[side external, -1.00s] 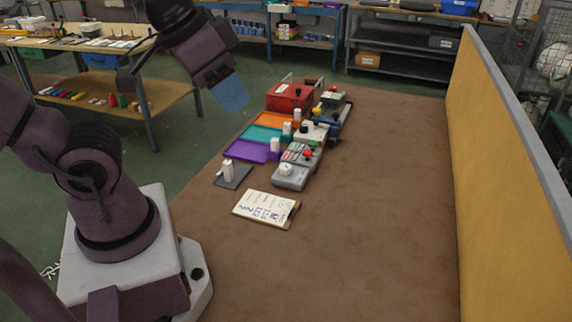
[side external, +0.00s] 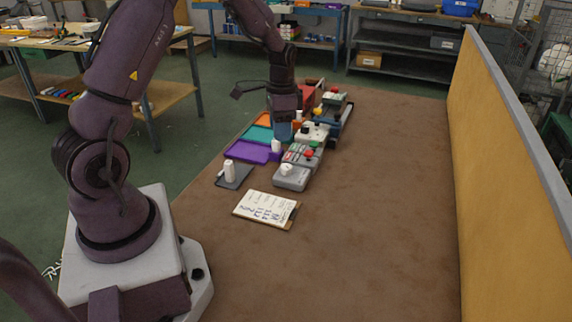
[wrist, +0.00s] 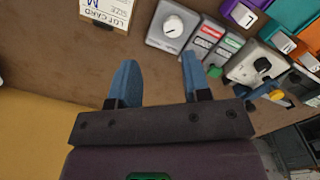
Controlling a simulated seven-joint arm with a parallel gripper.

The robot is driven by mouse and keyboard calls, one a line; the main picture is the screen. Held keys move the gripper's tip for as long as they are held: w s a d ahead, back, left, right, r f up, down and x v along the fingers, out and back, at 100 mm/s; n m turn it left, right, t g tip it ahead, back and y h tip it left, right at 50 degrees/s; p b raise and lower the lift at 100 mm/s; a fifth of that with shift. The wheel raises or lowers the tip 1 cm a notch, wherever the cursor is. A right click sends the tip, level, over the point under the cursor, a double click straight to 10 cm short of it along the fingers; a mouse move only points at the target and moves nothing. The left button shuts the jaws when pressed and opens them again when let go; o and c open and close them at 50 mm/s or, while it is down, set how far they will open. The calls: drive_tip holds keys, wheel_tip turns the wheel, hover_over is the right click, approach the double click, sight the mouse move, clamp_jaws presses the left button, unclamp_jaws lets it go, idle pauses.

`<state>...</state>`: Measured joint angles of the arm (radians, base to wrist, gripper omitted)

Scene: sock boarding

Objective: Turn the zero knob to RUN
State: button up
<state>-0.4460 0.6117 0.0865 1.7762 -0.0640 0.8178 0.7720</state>
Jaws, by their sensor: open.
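A white round knob (side external: 286,168) with a small dark pointer mark sits on a grey box (side external: 291,181) at the near end of the row of devices. In the wrist view the knob (wrist: 173,26) and its box (wrist: 157,39) lie beyond the fingertips. No RUN label is readable. My gripper (side external: 283,138) points down above the row, beyond the knob box in the side view. In the wrist view its blue fingers (wrist: 157,66) are apart with nothing between them but brown tabletop. The gripper is clear of the knob.
A grey panel with red and green labels (wrist: 207,39) adjoins the knob box. Purple (side external: 254,152), teal and orange trays lie left of the row. A clipboard card (side external: 265,207) lies in front. A yellow partition (side external: 505,160) stands right; the table's right side is clear.

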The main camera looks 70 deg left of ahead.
sight(286, 166)
drive_tip(key=f+m, duration=0.1)
drive_tip(key=f, duration=0.3)
drive_tip(key=w+f+m, duration=0.1)
drive_tip(key=f, duration=0.3)
drive_tip(key=w+a+f, duration=0.1)
drive_tip(key=f, duration=0.3)
drive_tip(key=shift+f+m+t, duration=0.1)
drive_tip(key=shift+m+t, duration=0.2)
drive_tip(key=shift+m, duration=0.1)
drive_tip(key=c, duration=0.7)
